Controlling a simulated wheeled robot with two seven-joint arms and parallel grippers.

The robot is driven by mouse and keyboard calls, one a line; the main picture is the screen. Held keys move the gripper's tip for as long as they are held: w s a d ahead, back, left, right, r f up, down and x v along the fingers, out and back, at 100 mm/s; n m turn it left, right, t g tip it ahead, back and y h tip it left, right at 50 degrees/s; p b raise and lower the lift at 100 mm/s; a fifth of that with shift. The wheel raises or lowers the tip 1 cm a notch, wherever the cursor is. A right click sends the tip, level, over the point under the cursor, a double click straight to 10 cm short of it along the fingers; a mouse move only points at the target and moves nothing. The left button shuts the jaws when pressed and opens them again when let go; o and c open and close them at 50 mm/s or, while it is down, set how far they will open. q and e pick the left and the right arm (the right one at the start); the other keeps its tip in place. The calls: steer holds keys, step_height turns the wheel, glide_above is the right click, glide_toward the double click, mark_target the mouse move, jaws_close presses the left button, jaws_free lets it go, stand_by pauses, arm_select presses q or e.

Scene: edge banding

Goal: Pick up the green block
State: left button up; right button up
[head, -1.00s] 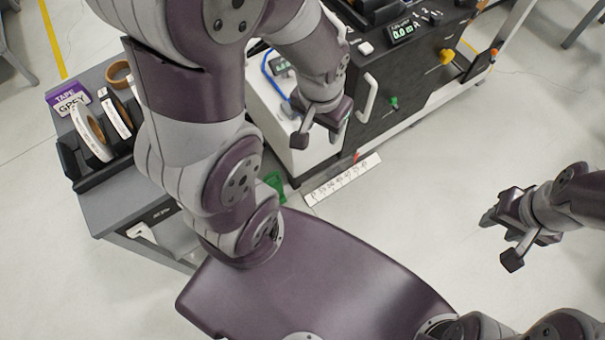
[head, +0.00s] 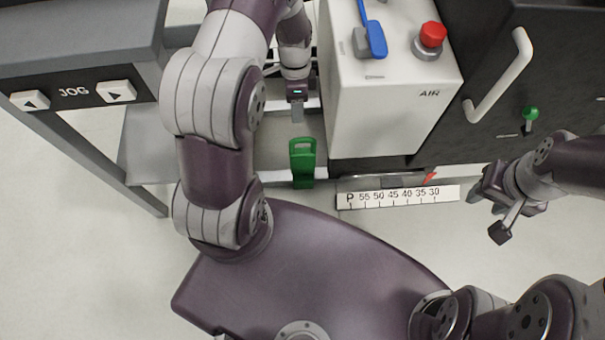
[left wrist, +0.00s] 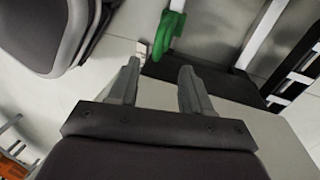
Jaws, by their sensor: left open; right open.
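The green block (head: 303,160) has a loop-like handle opening at its top. In the head view it stands at the front edge of a low grey shelf, between the jog table and the white box. My left gripper (head: 297,112) is just behind the block in that view, apart from it. In the left wrist view the green block (left wrist: 168,32) is beyond the fingertips, and my left gripper (left wrist: 158,75) is open and empty. My right gripper (head: 485,210) is open and empty over the floor at the right.
The white box (head: 385,100) with a red button (head: 432,36) and blue lever (head: 374,38) stands right of the block. A ruler strip (head: 398,196) lies in front of it. The jog table (head: 75,60) is at the left. Floor at the lower left is clear.

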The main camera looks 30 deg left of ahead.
mark_target(299, 139)
arm_select(q)
steer(key=f+b, duration=0.2)
steer(key=f, duration=0.2)
steer(key=s+d+f+b, duration=0.1)
steer(key=f+b, duration=0.2)
steer(key=f, duration=0.2)
steer(key=s+f+b, duration=0.1)
steer(key=f+b, duration=0.2)
steer(key=f, duration=0.1)
steer(key=shift+d+f, duration=0.2)
steer(key=shift+d, duration=0.15)
steer(key=shift+r, duration=0.15)
jaws_close()
arm_select(e)
step_height(299, 139, down, 8)
steer(key=shift+f, duration=0.2)
